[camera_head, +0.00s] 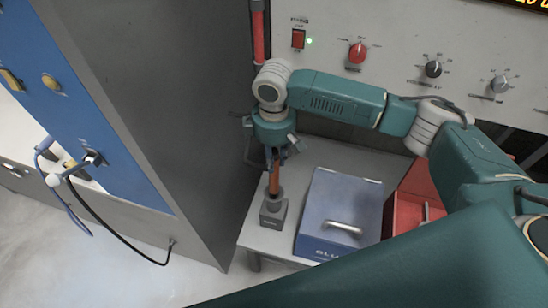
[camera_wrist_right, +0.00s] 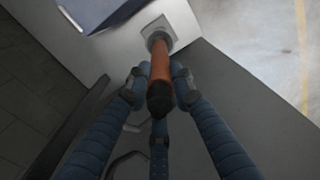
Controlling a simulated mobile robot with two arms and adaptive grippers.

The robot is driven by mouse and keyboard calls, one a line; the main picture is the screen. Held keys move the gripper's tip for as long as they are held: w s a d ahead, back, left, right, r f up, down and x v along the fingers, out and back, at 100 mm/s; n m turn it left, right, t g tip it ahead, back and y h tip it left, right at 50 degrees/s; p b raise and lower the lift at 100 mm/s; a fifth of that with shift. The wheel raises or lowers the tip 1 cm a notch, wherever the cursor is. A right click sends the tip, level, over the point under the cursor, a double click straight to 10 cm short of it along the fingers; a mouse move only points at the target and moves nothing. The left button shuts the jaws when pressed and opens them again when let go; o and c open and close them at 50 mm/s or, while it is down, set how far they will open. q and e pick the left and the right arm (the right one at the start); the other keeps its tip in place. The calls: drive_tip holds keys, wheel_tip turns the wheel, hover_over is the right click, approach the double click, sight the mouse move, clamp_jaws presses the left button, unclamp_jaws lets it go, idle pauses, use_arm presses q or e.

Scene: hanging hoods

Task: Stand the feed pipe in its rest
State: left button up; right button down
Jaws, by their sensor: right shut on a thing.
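The feed pipe (camera_head: 274,183) is an orange-brown rod, close to upright in the head view. My right gripper (camera_head: 277,157) is above the left end of the low grey table and is shut on the pipe's upper part. The rest (camera_head: 272,216) is a grey block with a round collar on that table. The pipe's lower end meets the collar; how deep it sits is hidden. In the right wrist view the pipe (camera_wrist_right: 162,66) runs between the blue fingers, its dark end towards the camera, to the rest's pale square base (camera_wrist_right: 152,27). My left gripper is not in view.
A blue-grey box (camera_head: 340,207) with a handle stands just right of the rest, with an open red box (camera_head: 402,213) beyond it. The tall grey cabinet (camera_head: 170,100) rises close on the left. A control panel (camera_head: 400,35) with knobs stands behind.

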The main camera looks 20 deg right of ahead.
sight(274, 181)
drive_tip(key=shift+f+b, duration=0.75)
drive_tip(key=shift+f, duration=1.95)
drive_tip(key=shift+f+b, duration=1.05)
drive_tip(key=shift+f, duration=2.15)
drive_tip(key=c, duration=1.4)
unclamp_jaws()
drive_tip(key=shift+c, duration=0.2)
wheel_tip(274, 181, up, 12)
drive_tip(key=shift+r, duration=0.1)
